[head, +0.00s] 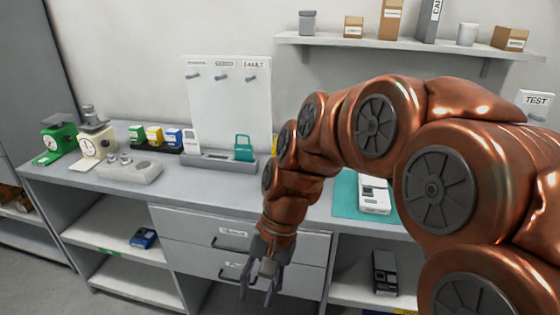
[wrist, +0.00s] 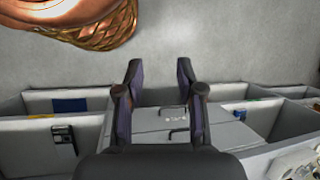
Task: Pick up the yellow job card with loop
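A small yellow patch (head: 275,143) shows in the head view at the right end of the grey tray under the white peg board. It may be the yellow job card, but my arm hides most of it and I see no loop. A teal card with a loop (head: 243,150) stands in the tray to its left, and a white card (head: 191,142) stands at the tray's left end. My gripper (head: 258,288) hangs low in front of the drawers, fingers apart and empty. The wrist view also shows the open fingers (wrist: 160,100), with nothing between them.
The grey tray (head: 210,164) stands on the worktop below the peg board (head: 228,100). Two scales (head: 98,140), a grey weight block (head: 130,172) and small coloured boxes (head: 154,135) stand left. A white device (head: 374,195) lies on a teal mat (head: 345,200) at right. Drawers (head: 225,225) are below.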

